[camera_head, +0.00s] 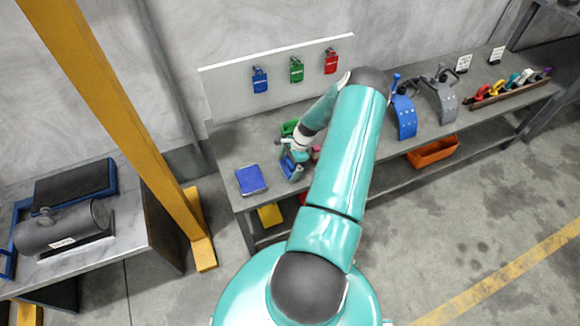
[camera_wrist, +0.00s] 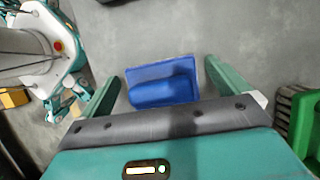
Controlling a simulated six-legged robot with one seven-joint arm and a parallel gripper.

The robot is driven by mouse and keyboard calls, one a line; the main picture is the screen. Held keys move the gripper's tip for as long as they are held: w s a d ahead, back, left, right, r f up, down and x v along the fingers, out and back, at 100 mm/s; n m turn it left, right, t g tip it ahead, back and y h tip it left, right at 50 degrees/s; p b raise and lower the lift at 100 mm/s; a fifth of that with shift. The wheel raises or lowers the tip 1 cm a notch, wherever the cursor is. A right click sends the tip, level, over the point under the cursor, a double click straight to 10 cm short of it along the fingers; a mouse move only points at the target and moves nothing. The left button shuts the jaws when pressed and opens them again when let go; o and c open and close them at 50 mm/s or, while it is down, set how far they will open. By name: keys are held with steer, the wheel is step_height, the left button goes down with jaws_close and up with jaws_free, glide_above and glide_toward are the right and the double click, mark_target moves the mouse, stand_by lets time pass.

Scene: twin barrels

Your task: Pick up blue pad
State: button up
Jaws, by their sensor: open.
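The blue pad (camera_head: 251,180) lies flat near the left end of the grey workbench (camera_head: 224,146). In the wrist view the blue pad (camera_wrist: 160,84) shows between my two fingers, with a darker shaded patch on it. My gripper (camera_head: 290,165) is just right of the pad in the head view, low over the bench. Its fingers (camera_wrist: 162,70) are spread wide, with nothing held. The height gap between fingers and pad cannot be told.
A green bin (camera_wrist: 306,128) stands close to my gripper, and it shows behind the gripper (camera_head: 289,127) in the head view. Blue (camera_head: 404,112) and grey (camera_head: 443,97) curved parts stand right. A yellow post (camera_head: 120,120) rises left.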

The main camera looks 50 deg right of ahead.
steer(key=c, duration=1)
steer(key=shift+r, duration=0.1)
steer(key=shift+r, duration=0.55)
steer(key=s+a+r, duration=0.7)
steer(key=s+r, duration=0.4)
steer(key=s, duration=0.1)
steer(key=shift+r, duration=0.35)
